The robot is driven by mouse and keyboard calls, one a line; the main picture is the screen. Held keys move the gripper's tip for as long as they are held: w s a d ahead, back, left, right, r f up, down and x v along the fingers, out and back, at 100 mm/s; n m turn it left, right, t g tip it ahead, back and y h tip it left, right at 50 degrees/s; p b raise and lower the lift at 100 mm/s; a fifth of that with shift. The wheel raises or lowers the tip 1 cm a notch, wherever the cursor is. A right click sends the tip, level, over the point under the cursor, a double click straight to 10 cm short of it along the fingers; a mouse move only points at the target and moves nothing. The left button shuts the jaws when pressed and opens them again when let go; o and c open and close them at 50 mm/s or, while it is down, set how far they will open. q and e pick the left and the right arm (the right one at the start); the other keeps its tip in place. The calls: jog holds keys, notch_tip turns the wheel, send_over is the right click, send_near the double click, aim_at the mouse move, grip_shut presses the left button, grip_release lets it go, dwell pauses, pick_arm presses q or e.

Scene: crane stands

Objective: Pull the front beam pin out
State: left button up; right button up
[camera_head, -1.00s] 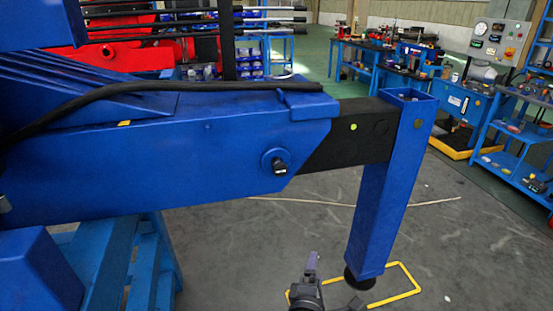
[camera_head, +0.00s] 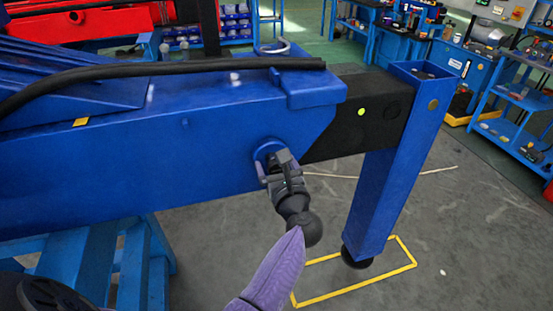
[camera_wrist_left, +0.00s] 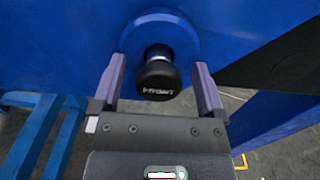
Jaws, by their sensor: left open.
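The front beam pin (camera_wrist_left: 158,78) has a black knob with white lettering that reads FRONT. It sits in a round blue collar (camera_wrist_left: 160,35) on the side of the blue beam (camera_head: 180,135). My left gripper (camera_wrist_left: 158,80) is open, with one finger on each side of the knob and a gap to it on both sides. My right gripper is not in view.
A black inner beam (camera_head: 365,115) runs from the blue beam to an upright blue leg (camera_head: 398,165). The leg stands within a yellow floor outline (camera_head: 355,293). A blue trestle (camera_head: 100,265) stands under the beam at left. Workbenches (camera_head: 460,65) stand behind.

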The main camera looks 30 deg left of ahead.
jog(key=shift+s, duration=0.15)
pick_arm(q)
jog(key=shift+s, duration=0.1)
jog(key=shift+c, duration=1.1)
grip_shut()
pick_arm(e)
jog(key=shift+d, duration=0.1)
